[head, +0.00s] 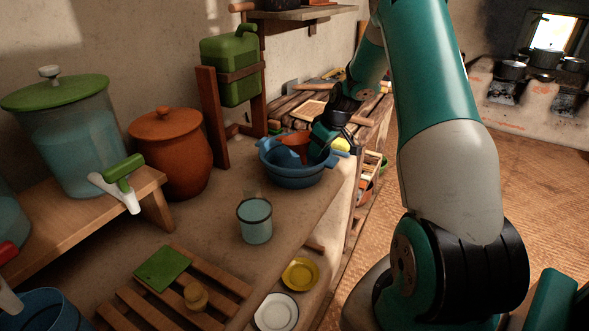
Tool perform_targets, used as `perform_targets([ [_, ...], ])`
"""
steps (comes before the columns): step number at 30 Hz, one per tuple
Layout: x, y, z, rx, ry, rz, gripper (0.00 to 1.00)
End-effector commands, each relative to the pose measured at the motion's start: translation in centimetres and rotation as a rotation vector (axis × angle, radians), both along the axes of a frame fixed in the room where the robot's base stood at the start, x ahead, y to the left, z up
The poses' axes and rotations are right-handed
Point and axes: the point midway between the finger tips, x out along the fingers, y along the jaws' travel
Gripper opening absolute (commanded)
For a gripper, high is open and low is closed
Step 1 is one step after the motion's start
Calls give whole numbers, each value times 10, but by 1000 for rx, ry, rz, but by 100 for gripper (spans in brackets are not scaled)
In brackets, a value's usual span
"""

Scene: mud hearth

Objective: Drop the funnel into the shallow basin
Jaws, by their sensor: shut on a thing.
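The blue shallow basin (290,181) stands on the mud counter near its right edge, upright, with handles at its rim. The orange-brown funnel (296,142) shows at the basin's opening, toward the back. My gripper (314,143) reaches in from the back right over the basin's rim and is shut on the funnel. The fingertips are small and partly hidden. I cannot tell whether the funnel touches the basin's inside.
A pale green cup (254,221) stands in front of the basin. A clay pot (172,152) and a green jerrycan (231,66) on a wooden stand are to the left. A slatted rack (150,305) lies in front. Yellow (300,274) and white (276,312) plates sit lower right.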

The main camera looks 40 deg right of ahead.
Motion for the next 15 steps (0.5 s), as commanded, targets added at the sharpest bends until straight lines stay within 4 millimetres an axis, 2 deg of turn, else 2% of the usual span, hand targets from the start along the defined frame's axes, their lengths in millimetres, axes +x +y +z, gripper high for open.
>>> perform_targets([
  [2, 0, 1, -5, 0, 0, 1, 13],
  [9, 1, 1, -4, -1, 0, 2, 13],
  [10, 1, 1, -4, 0, 0, 1, 42],
  [13, 1, 1, -4, 0, 0, 1, 65],
  [15, 1, 1, -4, 0, 0, 1, 65],
])
